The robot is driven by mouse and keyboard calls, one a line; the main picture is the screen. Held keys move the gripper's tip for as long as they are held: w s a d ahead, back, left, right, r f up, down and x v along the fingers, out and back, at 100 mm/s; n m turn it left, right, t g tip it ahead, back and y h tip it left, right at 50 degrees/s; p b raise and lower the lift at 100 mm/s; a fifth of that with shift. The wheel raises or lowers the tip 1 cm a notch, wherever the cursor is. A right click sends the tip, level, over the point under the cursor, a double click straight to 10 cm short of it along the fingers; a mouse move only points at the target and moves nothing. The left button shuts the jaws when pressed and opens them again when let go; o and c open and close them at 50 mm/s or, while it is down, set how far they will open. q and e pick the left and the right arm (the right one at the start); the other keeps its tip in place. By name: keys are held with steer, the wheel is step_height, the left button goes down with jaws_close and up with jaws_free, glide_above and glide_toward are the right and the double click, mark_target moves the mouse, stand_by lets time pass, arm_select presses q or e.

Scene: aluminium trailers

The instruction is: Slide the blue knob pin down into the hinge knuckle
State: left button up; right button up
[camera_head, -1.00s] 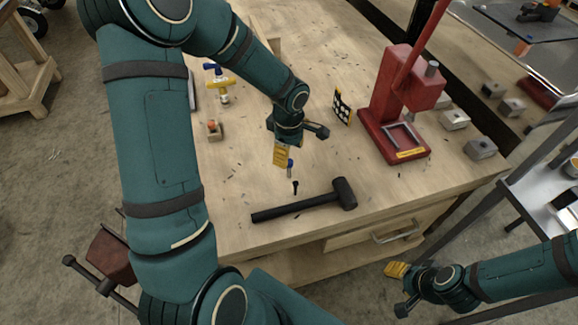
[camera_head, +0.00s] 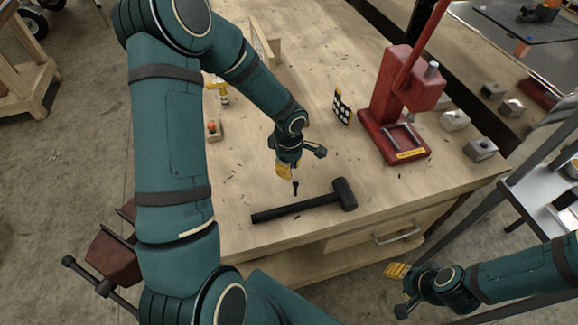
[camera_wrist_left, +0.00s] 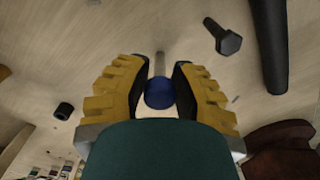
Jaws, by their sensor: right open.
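The pin has a round blue knob (camera_wrist_left: 160,94) and a grey metal shaft (camera_wrist_left: 159,64). In the left wrist view the knob sits between the yellow, black-padded fingers of my left gripper (camera_wrist_left: 161,78). The pads are very close to both its sides; I cannot tell whether they press on it. In the head view my left gripper (camera_head: 285,171) is low over the wooden bench, and its fingers hide the knob. I cannot make out the hinge knuckle. My right gripper (camera_head: 396,271) is open and empty, off the bench front at the lower right.
A black mallet (camera_head: 300,208) lies just in front of my left gripper, with a black bolt (camera_head: 295,188) between. A red press (camera_head: 395,110) and a dotted card (camera_head: 342,107) stand to the right. A small wooden block (camera_head: 214,131) is left.

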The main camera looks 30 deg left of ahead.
arm_select(q)
jaws_close()
step_height(320, 180, up, 10)
steer(key=shift+f+p, duration=0.2)
steer(key=shift+p, duration=0.15)
steer(key=shift+r, duration=0.2)
